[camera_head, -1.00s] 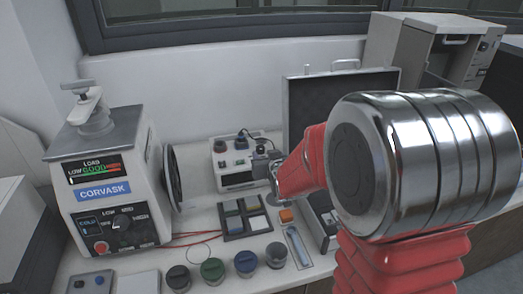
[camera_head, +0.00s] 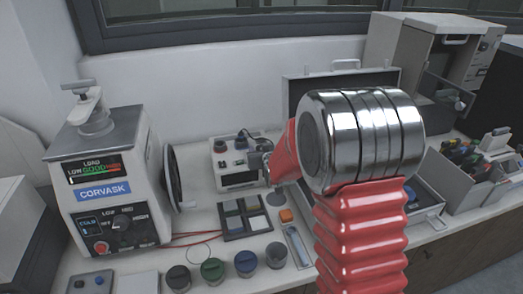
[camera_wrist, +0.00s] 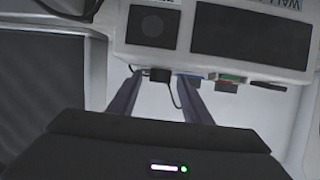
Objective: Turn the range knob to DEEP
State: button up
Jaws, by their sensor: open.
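A small white device (camera_head: 236,178) with a dark front panel and small controls on top stands near the back wall. In the wrist view a white device (camera_wrist: 290,72) has a dark square, a dark window and partly cut-off lettering, seemingly "WALL". A small black knob-like part (camera_wrist: 160,75) and coloured parts sit along its edge. My gripper (camera_wrist: 159,78) is open, its two fingers apart on either side of the black part in the picture; contact cannot be told. In the head view my gripper (camera_head: 258,163) is small beside that device, partly hidden by my red arm. No DEEP marking is readable.
A CORVASK press (camera_head: 105,190) with its own OFF/LOW/MID/HIGH knob (camera_head: 121,222) stands left. An open case (camera_head: 432,215) and a bin of tools (camera_head: 480,165) are right.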

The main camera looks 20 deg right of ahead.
jog(key=shift+c, duration=0.2)
jog(key=c, duration=1)
jog(key=shift+a+m+h, duration=0.3)
jog(key=shift+m+h, duration=0.8)
jog(key=shift+h, duration=0.1)
jog(key=shift+w+a+m+g+h, duration=0.15)
jog(key=shift+m+g+h, duration=0.35)
jog(key=shift+m+h, duration=0.4)
jog(key=shift+a+m+g+h, duration=0.15)
jog(key=shift+m+g+h, duration=0.35)
jog(key=shift+m+h, duration=0.4)
jog(key=shift+m+g+h, duration=0.3)
jog(key=shift+h, duration=0.1)
jog(key=shift+w+a+m+g+h, duration=0.15)
jog(key=shift+w+m+g+h, duration=0.05)
jog(key=shift+m+g+h, duration=1)
jog(key=shift+w+a+m+g+h, duration=0.2)
jog(key=shift+m+g+h, duration=0.7)
jog(key=shift+m+g, duration=0.45)
jog(key=shift+m, duration=0.35)
